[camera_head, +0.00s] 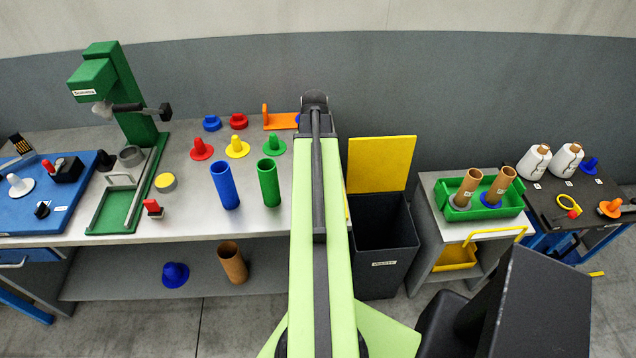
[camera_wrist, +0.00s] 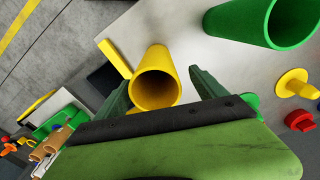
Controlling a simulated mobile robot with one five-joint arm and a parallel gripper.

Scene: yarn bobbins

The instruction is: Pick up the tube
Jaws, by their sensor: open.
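A yellow tube (camera_wrist: 153,101) shows in the wrist view with its hollow end towards the camera. My gripper (camera_wrist: 160,80) is open, with one green finger on each side of this tube; I cannot tell whether they touch it. A green tube (camera_wrist: 238,22) lies to the right of the fingers. In the head view a blue tube (camera_head: 224,186) and the green tube (camera_head: 269,183) stand upright on the grey table (camera_head: 130,235). My arm hides the yellow tube and my gripper there.
A brown tube (camera_head: 232,262) and a blue cone piece (camera_head: 175,274) are on the lower shelf. Red, yellow and green pegs stand behind the tubes. A dark waste bin (camera_head: 380,262) with a yellow lid (camera_head: 378,163) is right of the table. Beyond it, a green tray (camera_head: 457,209) holds brown tubes.

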